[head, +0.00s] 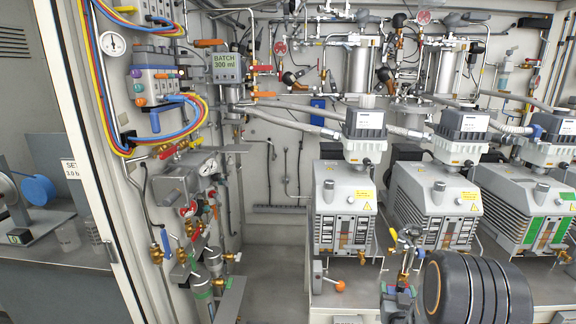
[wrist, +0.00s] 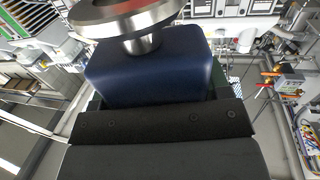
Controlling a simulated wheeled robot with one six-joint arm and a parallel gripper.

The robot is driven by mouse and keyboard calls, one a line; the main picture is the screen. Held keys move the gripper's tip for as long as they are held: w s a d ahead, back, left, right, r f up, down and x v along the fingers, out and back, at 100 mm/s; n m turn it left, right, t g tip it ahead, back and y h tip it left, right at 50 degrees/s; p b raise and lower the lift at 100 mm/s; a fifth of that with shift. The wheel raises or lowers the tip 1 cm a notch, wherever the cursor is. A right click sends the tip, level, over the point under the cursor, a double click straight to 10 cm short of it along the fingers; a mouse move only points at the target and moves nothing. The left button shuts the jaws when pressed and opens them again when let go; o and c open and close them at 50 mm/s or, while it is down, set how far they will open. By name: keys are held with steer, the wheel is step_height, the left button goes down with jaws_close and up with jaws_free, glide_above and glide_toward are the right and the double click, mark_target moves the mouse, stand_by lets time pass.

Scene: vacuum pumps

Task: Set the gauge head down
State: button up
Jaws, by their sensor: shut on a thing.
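The gauge head (wrist: 150,75) shows large in the wrist view as a dark blue block with rounded edges. A round polished metal flange (wrist: 125,15) on a short neck stands out from its upper side and is cut off by the top edge. My gripper (wrist: 158,120) is shut on the blue block; its wide dark jaw lies across the near side. The far side of the grip is hidden behind the block.
Several grey vacuum pumps (head: 345,208) stand in a row on the right. A valve and gauge panel (head: 190,185) with coloured hoses is at the left. Bare grey floor (head: 272,280) lies between. A side bench (head: 50,262) is at far left, beyond the white frame.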

steer(key=s+a+f+n+y, duration=0.1)
steer(key=a+f+y, duration=0.1)
steer(key=a+f, duration=0.3)
steer(key=s+a+f+n+y, duration=0.1)
steer(key=a+f, duration=0.4)
steer(key=a, duration=0.5)
steer(key=shift+s+f+n+t+y+p, duration=0.25)
steer(key=shift+n+y+p, duration=0.2)
steer(key=shift+y, duration=0.35)
steer(key=shift+a, duration=0.1)
steer(key=shift+d, duration=0.35)
